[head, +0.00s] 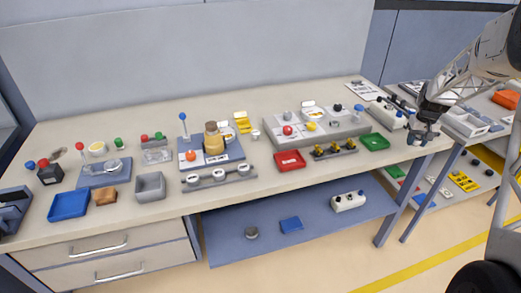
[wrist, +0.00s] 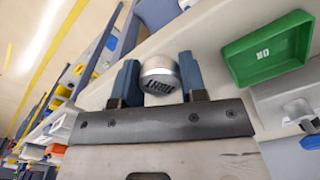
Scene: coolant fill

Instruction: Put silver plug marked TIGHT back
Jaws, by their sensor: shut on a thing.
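The silver plug (wrist: 160,68) shows in the wrist view with the word TIGHT on its face. My gripper (wrist: 158,82) is shut on it, one blue finger on each side. In the head view my gripper (head: 421,138) is at the right end of the workbench, right of the green tray (head: 374,142). The plug is too small there to make out clearly. Where the plug came from cannot be told from these frames.
The green tray marked OK (wrist: 268,48) is close by in the wrist view. A grey block with coloured knobs (head: 318,126) and a red tray (head: 290,160) stand left of it. A white box with blue knobs (head: 386,114) is behind.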

